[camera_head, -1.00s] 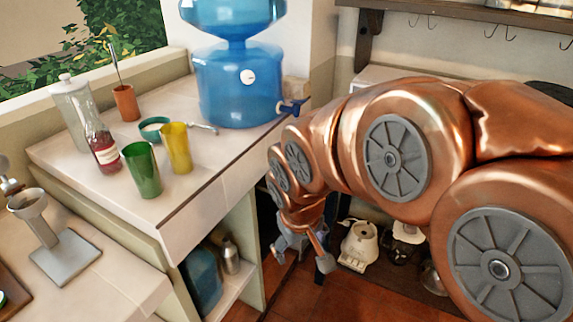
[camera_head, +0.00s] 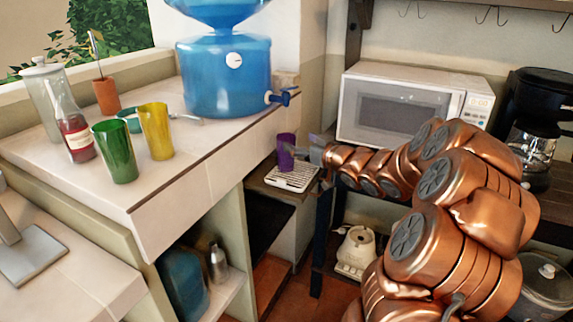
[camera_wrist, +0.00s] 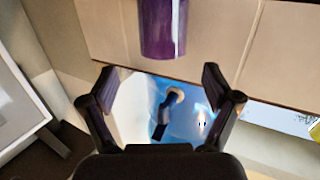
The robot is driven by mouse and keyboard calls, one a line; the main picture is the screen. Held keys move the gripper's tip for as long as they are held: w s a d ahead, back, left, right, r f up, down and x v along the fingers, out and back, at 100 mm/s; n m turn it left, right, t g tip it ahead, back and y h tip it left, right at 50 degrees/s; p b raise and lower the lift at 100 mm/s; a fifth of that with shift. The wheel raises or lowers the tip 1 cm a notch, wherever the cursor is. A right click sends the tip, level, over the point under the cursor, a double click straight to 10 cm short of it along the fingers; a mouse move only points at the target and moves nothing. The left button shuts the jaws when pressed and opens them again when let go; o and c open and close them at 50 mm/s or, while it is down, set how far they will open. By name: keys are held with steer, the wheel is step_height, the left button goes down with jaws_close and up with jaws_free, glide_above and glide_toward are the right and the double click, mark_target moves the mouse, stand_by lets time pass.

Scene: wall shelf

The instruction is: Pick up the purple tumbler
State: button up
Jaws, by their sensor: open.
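The purple tumbler (camera_head: 286,152) stands upright on a white slatted tray (camera_head: 290,180), between the counter and the microwave. My gripper (camera_head: 310,153) is just to its right at about the same height, pointing left towards it. In the wrist view, the tumbler (camera_wrist: 163,28) shows at the top, cut off by the frame edge. The open fingers of my gripper (camera_wrist: 160,86) are spread below it in that picture, with nothing held between them.
Green (camera_head: 115,152) and yellow (camera_head: 156,132) tumblers stand on the counter at left. A microwave (camera_head: 400,105) is close behind my arm. Below, a white appliance (camera_head: 357,250) sits on a low shelf.

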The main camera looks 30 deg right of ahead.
mark_target(292, 141)
steer(key=shift+n+t+y, duration=0.3)
steer(key=shift+t+y, duration=0.2)
steer(key=shift+y, duration=0.2)
steer(key=shift+w+a+f, duration=0.1)
steer(key=shift+w+f, duration=0.05)
steer(key=shift+w, duration=0.55)
steer(key=shift+w+a+f, duration=0.1)
steer(key=shift+w+f, duration=0.05)
steer(key=shift+w, duration=0.5)
steer(key=shift+w+a+f, duration=0.1)
steer(key=shift+w+f, duration=0.05)
steer(key=shift+w, duration=0.55)
steer(key=shift+w+a, duration=0.15)
steer(key=shift+w, duration=1.05)
jaws_close()
